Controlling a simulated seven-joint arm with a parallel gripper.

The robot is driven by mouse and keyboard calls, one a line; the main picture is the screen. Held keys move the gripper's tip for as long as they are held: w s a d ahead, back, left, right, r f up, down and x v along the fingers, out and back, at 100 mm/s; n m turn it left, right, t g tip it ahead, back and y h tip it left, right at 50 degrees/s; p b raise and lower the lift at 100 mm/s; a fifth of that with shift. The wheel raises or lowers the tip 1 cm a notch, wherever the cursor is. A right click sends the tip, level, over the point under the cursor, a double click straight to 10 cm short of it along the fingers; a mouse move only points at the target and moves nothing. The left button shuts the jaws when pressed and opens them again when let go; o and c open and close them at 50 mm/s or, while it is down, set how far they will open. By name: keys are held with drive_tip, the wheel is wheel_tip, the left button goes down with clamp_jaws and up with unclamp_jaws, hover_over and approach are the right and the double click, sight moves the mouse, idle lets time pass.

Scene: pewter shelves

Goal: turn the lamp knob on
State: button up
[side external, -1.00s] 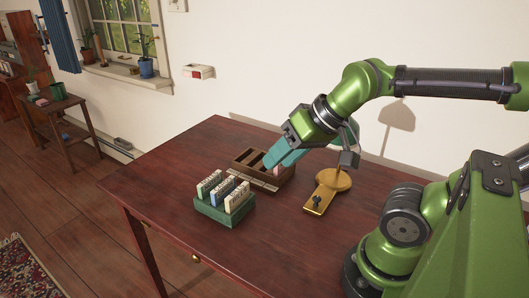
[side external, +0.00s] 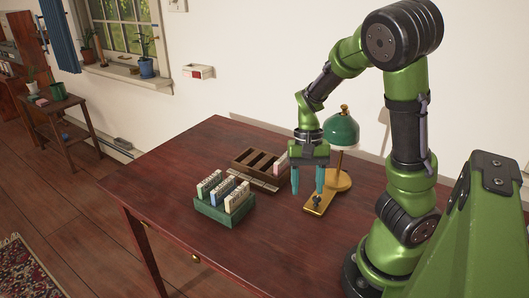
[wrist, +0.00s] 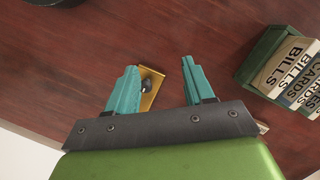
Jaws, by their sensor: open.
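The lamp has a green shade (side external: 341,131) and a round brass base (side external: 340,181) with a flat brass plate reaching forward. A small dark knob (side external: 317,201) sits on that plate; the wrist view also shows the knob (wrist: 147,85). My gripper (side external: 307,190) points down in front of the lamp, with its two teal fingers open and empty. In the wrist view, my gripper (wrist: 160,65) has the knob between its fingers in the picture, nearer the left one. I cannot tell the height gap or whether the lamp is lit.
A green box of labelled cards (side external: 226,210) stands left of my gripper, and also shows in the wrist view (wrist: 256,55). An open wooden tray (side external: 240,167) lies behind it. The table (side external: 270,250) is bare toward the front.

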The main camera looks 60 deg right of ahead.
drive_tip(key=d+r+m+h, duration=0.2)
drive_tip(key=d+r, duration=0.2)
drive_tip(key=m+t, duration=0.2)
approach(317, 197)
wheel_tip(317, 197, down, 8)
drive_tip(key=shift+w, duration=0.15)
idle(0.6)
clamp_jaws()
